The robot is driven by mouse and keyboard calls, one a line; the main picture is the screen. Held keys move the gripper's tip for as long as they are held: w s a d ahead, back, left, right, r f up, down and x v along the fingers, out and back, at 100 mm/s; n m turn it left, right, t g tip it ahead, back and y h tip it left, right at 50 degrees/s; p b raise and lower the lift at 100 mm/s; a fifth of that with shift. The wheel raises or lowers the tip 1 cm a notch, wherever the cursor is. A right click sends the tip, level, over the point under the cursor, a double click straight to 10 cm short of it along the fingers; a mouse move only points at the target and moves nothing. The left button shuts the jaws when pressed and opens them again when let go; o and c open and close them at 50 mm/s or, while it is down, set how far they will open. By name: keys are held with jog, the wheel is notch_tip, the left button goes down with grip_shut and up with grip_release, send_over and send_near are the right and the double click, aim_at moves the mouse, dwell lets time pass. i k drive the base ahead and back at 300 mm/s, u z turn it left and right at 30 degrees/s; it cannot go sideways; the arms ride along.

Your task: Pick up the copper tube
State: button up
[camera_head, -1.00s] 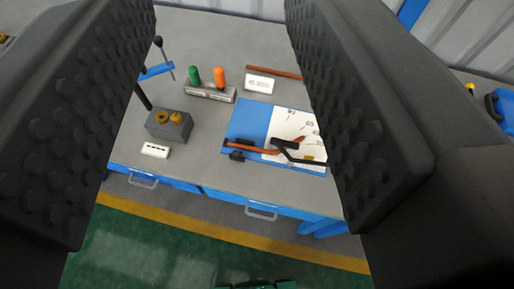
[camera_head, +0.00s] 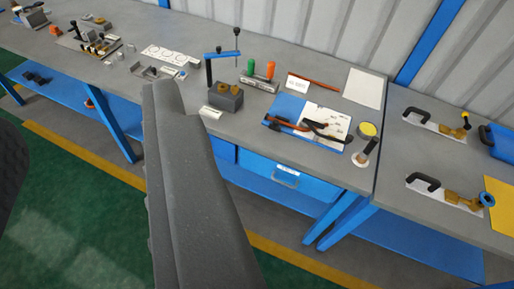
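A thin reddish-brown rod that looks like the copper tube (camera_head: 318,83) lies on the grey workbench (camera_head: 225,140), behind a small white label card (camera_head: 298,83). It lies roughly left to right, near the back wall. My gripper (camera_head: 88,120) is open and empty, its fingers wide apart in the foreground. The right finger stands in front of the bench, left of the tube. The left finger shows only at the left edge. The gripper is well short of the tube and not touching it.
A blue mat (camera_head: 282,104) holds a white sheet and orange- and black-handled tools. Left of it are a grey block (camera_head: 226,97), a holder with green and orange handles (camera_head: 260,85), and a blue clamp stand (camera_head: 209,68). A second bench (camera_head: 440,150) carries black-handled clamps.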

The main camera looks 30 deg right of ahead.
aim_at(283, 123)
jog(key=u, duration=0.5)
jog(key=i, duration=1.65)
jog(key=z, duration=1.1)
jog(key=i, duration=0.65)
jog(key=z, duration=0.45)
